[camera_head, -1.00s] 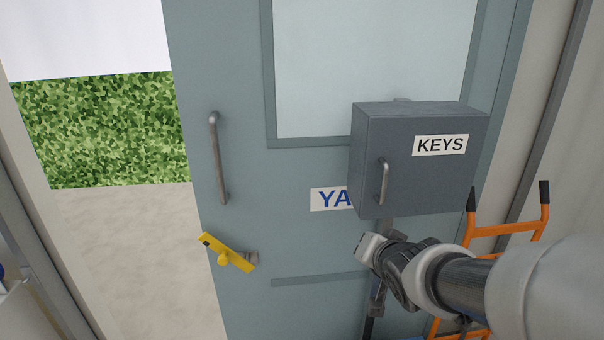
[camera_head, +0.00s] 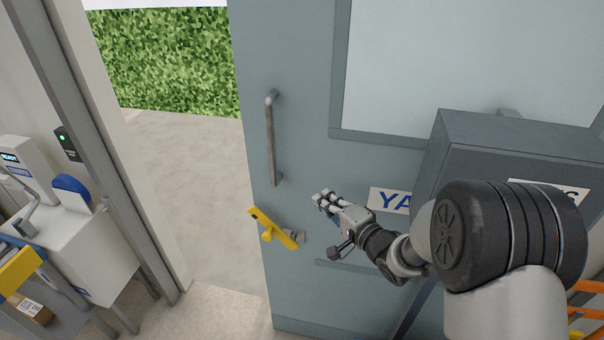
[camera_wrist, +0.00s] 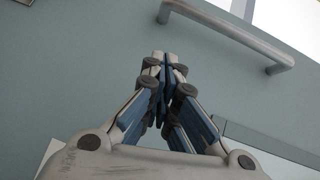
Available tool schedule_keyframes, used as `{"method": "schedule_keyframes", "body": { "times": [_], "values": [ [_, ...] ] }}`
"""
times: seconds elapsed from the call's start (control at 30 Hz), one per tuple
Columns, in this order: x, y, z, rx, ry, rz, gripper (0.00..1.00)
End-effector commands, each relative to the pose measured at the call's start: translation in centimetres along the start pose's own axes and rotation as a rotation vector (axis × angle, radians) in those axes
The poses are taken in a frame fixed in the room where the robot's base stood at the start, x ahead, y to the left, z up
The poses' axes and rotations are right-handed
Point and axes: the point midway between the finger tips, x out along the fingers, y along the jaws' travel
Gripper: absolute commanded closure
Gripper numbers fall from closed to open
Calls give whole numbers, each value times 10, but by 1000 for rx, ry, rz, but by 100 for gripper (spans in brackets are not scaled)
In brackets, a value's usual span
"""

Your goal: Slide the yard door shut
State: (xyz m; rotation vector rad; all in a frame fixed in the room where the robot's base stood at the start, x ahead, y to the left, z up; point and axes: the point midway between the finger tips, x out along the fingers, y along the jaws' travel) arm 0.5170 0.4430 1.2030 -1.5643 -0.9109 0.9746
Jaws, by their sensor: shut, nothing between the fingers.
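The yard door (camera_head: 295,60) is a grey-green sliding panel with a window and a partly hidden "YA" sign. It stands part open, with a gap at its left showing hedge and pale ground. A vertical bar handle (camera_head: 271,140) is near its left edge. Below it is a yellow lever (camera_head: 272,228) on a grey mount. My gripper (camera_head: 322,199) is shut and empty in front of the door, right of and a little below the bar handle, apart from it in the picture. In the wrist view the closed fingertips (camera_wrist: 165,58) point toward the door, with the bar handle (camera_wrist: 228,30) beyond, upper right.
A grey key box (camera_head: 470,135) is at the right, partly behind my arm. An orange hand truck (camera_head: 588,312) shows at the right edge. The door frame post (camera_head: 85,120) stands left of the gap. A white machine (camera_head: 75,235) is further left.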

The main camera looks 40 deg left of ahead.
Motion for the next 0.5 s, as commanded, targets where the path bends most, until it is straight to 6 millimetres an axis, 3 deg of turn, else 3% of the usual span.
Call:
{"method": "schedule_keyframes", "body": {
  "times": [0.17,0.5],
  "values": [
    [23,1,1,0,-1,-1,100],
    [96,2,1,-1,0,-1,100]
  ]
}}
